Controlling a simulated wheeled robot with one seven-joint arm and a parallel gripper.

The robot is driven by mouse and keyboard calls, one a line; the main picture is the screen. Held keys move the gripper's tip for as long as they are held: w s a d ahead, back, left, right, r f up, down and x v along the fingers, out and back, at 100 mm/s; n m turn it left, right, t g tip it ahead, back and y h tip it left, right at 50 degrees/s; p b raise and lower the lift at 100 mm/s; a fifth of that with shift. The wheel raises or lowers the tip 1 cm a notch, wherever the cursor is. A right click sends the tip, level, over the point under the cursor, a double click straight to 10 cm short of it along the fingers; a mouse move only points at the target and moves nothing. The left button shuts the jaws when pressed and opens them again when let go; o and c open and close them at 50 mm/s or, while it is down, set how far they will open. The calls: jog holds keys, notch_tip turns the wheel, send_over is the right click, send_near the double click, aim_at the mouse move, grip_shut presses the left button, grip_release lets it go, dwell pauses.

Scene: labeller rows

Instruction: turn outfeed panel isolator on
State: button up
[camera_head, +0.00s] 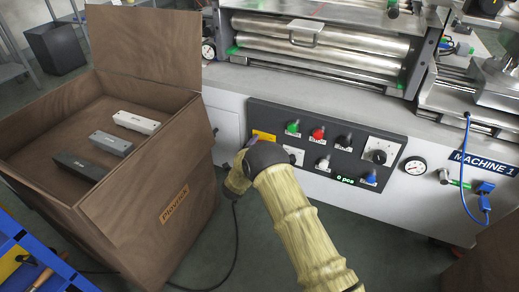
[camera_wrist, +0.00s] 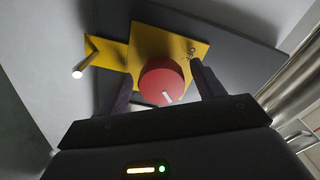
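The isolator is a red round knob (camera_wrist: 160,84) on a yellow plate (camera_wrist: 150,42), seen close up in the wrist view. My gripper (camera_wrist: 161,72) is open, with one dark finger on each side of the knob. A gap shows at the left finger; whether the right finger touches I cannot tell. In the head view, a yellow plate (camera_head: 263,135) shows at the left end of the dark control panel (camera_head: 335,133), and my arm's end hides the fingers and the knob.
The control panel carries several coloured buttons and a black dial (camera_head: 379,156). A yellow bracket (camera_wrist: 92,52) with a pale-tipped rod sits left of the knob. An open brown box (camera_head: 150,210) holding several bars stands left of my arm. A pressure gauge (camera_head: 414,165) is right of the panel.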

jog(key=shift+r, duration=0.1)
jog(key=p+v, duration=0.7)
jog(key=v, duration=1)
jog(key=shift+s, duration=0.15)
